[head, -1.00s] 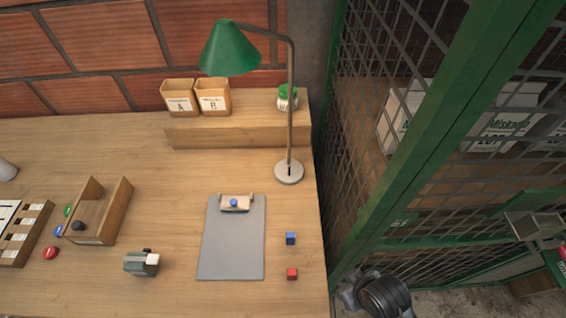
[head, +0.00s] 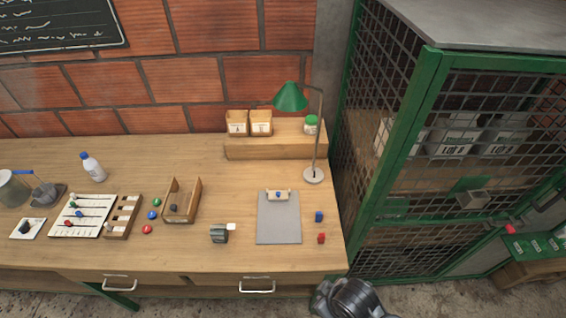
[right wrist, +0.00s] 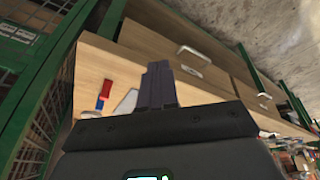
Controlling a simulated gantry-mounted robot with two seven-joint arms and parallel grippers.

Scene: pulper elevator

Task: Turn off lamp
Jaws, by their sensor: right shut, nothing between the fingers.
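The lamp has a green cone shade (head: 290,97), a thin bent stem and a round pale base (head: 313,176). It stands at the back right of the wooden workbench (head: 130,165), just in front of the raised shelf. No glow is clear under the shade, so I cannot tell whether it is lit. My right gripper (right wrist: 158,82) shows in the right wrist view, its dark fingers shut and empty, with the bench front and drawers beyond. My left gripper is out of view.
A green mesh cage (head: 450,150) stands close to the bench's right side. Two labelled boxes and a green-lidded jar (head: 311,124) stand on the shelf (head: 275,148).

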